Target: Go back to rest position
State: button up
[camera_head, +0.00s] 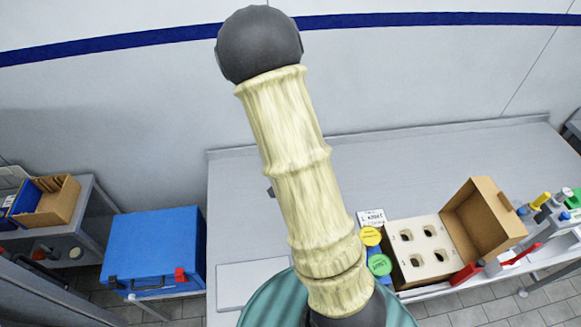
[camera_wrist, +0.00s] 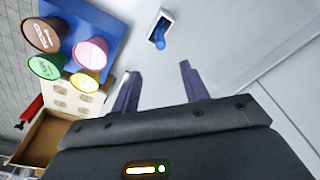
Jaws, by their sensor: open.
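My gripper (camera_wrist: 159,69) shows in the wrist view with its two dark fingers apart and nothing between them. It hangs over the pale worktable, clear of the objects around it. In the head view my arm, in a cream sleeve, rises across the middle. The gripper itself does not show there.
An open cardboard box (camera_head: 484,222) with a holed cream insert (camera_head: 433,237) stands on the grey table (camera_head: 250,180). A blue case (camera_head: 155,250) is at the left. A blue rack (camera_wrist: 98,22) holds coloured cups.

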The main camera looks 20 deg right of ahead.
jog(key=s+a+r+n+t+b, duration=0.1)
jog(key=s+a+n+b, duration=0.1)
jog(key=a+n+b, duration=0.3)
jog(key=s+a+r+n+t+y+b, duration=0.1)
jog(key=s+a+r+n+b, duration=0.1)
jog(key=a+n+b, duration=0.3)
jog(key=shift+s+n+b, duration=0.4)
jog(key=shift+s+n, duration=0.2)
jog(key=shift+n, duration=0.5)
jog(key=shift+c, duration=1)
